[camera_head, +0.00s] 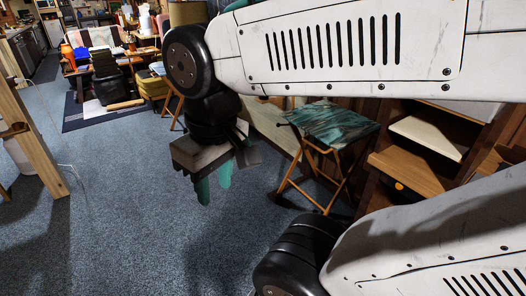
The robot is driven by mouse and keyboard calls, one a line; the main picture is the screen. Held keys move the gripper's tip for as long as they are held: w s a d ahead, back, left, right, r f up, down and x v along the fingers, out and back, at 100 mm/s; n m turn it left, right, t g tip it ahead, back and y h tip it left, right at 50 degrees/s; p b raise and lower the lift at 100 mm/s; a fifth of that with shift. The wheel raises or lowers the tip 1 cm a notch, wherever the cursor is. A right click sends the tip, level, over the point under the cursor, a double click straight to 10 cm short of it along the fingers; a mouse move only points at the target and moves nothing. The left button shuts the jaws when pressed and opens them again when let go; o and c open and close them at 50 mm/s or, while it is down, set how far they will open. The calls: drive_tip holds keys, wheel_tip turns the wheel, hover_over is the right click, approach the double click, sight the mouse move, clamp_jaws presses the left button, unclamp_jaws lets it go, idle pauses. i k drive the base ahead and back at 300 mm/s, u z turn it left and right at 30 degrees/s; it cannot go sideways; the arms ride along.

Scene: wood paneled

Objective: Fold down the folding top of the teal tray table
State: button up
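The teal tray table (335,124) stands right of centre, beyond my gripper. Its marbled teal top looks spread out roughly level on crossed wooden legs. My arm's white links pass in front of and above it and hide part of the view at the right. My gripper (214,183) hangs down left of the table, over the carpet, apart from the table. Its two teal fingertips show a gap between them, with nothing seen in it.
Wooden shelves (424,170) stand close at the right of the table. A wooden frame post (33,135) is at the left. A cluttered desk and a black chair (108,80) are at the back. Blue-grey carpet (130,215) is clear at front left.

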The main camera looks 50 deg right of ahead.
sight(337, 126)
drive_tip(key=u, duration=0.4)
drive_tip(key=i, duration=1.05)
drive_tip(key=z, duration=2.3)
